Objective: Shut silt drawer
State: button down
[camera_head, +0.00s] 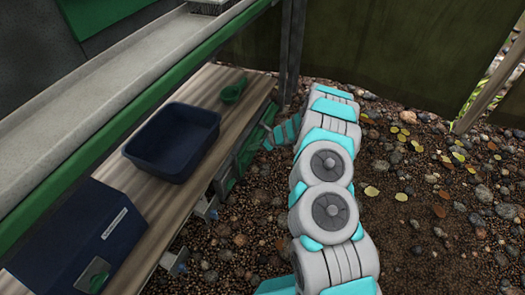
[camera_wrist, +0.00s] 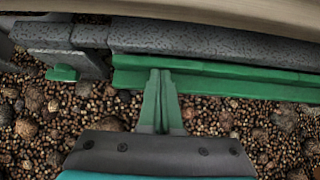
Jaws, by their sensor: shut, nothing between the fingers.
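A long green front (camera_wrist: 225,86), which looks like the silt drawer, runs under a dark grey speckled beam in the wrist view. In the head view a green part (camera_head: 249,149) shows under the right edge of the wooden bench. My gripper (camera_wrist: 160,73) is shut and empty, and its fingertips overlap the green front in the wrist view. I cannot tell whether they touch it. In the head view my gripper (camera_head: 269,144) is beside the green part, partly hidden by my arm. How far the drawer stands out is not clear.
The wooden bench (camera_head: 142,214) carries a dark blue tub (camera_head: 172,143), a green scoop (camera_head: 233,91) and a blue box (camera_head: 72,240) with a label. A grey trough (camera_head: 110,85) runs above. Gravel with scattered stones (camera_head: 430,235) lies open at the right.

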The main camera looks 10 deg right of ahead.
jog(key=shift+w+a+r, duration=0.1)
jog(key=shift+w+a, duration=0.1)
jog(key=shift+a, duration=0.1)
